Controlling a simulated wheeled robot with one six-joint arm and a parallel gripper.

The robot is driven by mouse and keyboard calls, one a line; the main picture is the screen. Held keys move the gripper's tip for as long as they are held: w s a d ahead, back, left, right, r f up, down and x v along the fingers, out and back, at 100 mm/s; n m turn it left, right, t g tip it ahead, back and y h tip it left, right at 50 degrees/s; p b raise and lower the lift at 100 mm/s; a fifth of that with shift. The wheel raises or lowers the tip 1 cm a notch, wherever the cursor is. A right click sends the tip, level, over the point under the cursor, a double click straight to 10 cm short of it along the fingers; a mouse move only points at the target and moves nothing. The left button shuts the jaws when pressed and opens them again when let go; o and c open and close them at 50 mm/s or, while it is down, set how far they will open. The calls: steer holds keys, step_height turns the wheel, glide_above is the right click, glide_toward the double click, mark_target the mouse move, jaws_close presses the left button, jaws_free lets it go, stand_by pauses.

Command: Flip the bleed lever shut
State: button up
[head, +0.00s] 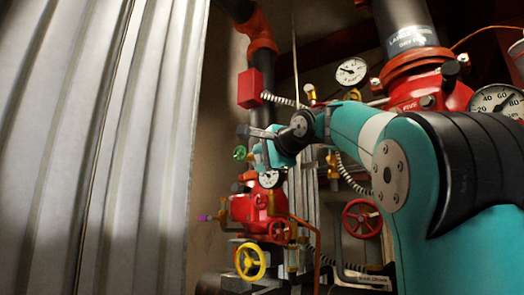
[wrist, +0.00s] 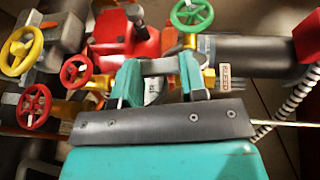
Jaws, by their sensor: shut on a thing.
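My gripper (wrist: 160,68) has its two teal fingers around a short grey bar (wrist: 162,67) in the wrist view. The bar lies beside a small tag (wrist: 224,77) that seems to read BLEED, so I take it for the bleed lever. Its full length and its pivot are hidden by the fingers. A white-faced gauge (wrist: 153,90) shows partly between the fingers. In the head view my gripper (head: 262,158) is just above the gauge (head: 269,178), and the lever cannot be made out there.
A green handwheel (wrist: 192,12) stands close by the fingers. Red handwheels (wrist: 34,105) and a yellow one (wrist: 22,50) crowd the other side. A red valve body (head: 250,207) sits below my gripper. A corrugated metal panel (head: 95,140) fills the head view's left.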

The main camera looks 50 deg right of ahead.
steer(key=g+p, duration=0.1)
steer(key=p, duration=0.1)
steer(key=r+g+p, duration=0.1)
steer(key=p, duration=0.2)
steer(key=s+r+n+g+p, duration=0.1)
steer(key=g+p, duration=0.1)
steer(key=p, duration=0.1)
steer(key=shift+s+r+n+g+p, duration=0.15)
steer(key=shift+n+g+p, duration=0.15)
steer(key=shift+g+p, duration=0.8)
steer(key=shift+s+r+n+g+p, duration=0.15)
steer(key=shift+n+g+p, duration=0.15)
steer(key=shift+g+p, duration=0.75)
steer(key=shift+d+f+p, duration=0.1)
steer(key=shift+p, duration=0.2)
steer(key=o, duration=0.9)
steer(key=shift+o, duration=0.2)
